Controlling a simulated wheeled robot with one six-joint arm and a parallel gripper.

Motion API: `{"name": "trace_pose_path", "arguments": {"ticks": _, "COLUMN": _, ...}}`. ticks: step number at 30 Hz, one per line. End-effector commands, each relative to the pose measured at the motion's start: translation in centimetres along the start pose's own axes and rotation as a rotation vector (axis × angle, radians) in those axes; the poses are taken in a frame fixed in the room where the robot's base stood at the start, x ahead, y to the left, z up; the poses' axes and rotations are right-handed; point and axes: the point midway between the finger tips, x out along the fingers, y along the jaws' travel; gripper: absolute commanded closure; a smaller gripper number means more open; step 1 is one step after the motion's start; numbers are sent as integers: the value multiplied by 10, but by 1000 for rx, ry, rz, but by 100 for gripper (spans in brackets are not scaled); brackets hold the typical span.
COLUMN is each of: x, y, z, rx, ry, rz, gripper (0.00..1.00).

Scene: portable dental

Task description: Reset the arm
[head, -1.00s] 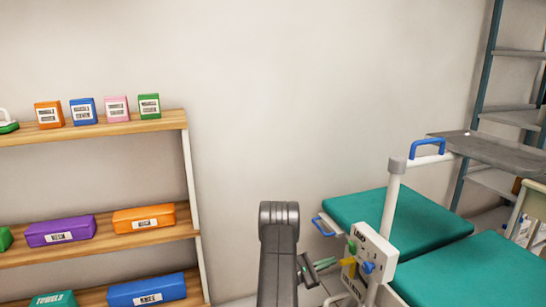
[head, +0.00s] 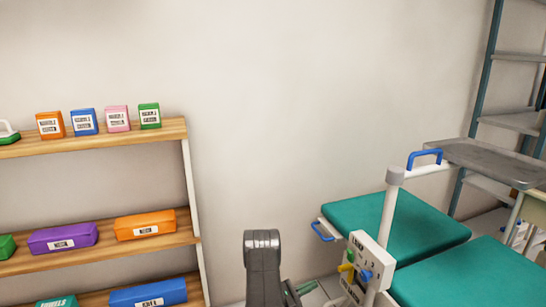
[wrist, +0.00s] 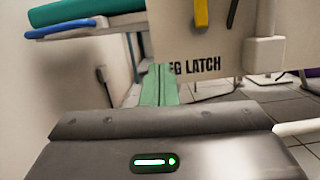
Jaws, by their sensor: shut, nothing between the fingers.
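My arm (head: 263,268) shows at the bottom middle of the head view. My gripper's green fingers (wrist: 159,85) point forward in the wrist view and are closed together with nothing between them. In the head view the gripper is mostly hidden behind my arm and the frame's lower edge. The same control panel (head: 365,265) stands right of my arm in the head view.
A wooden shelf unit (head: 160,131) with coloured boxes stands at left. A teal-cushioned chair (head: 440,225) and a post with a blue-handled grey tray (head: 500,160) stand at right. Behind the tray is a metal rack (head: 485,80). The bare wall is clear above my arm.

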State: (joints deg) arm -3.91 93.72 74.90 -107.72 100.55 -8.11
Motion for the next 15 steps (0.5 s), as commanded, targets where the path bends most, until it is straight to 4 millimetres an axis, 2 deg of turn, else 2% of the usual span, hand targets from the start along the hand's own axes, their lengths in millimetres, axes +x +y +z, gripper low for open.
{"name": "trace_pose_path", "arguments": {"ticks": 5, "x": -9, "y": 0, "z": 0, "rx": 1, "ry": -1, "rz": -1, "gripper": 100}}
{"name": "trace_pose_path", "arguments": {"ticks": 15, "x": -10, "y": 0, "z": 0, "rx": 2, "ry": 0, "rz": -2, "gripper": 100}}
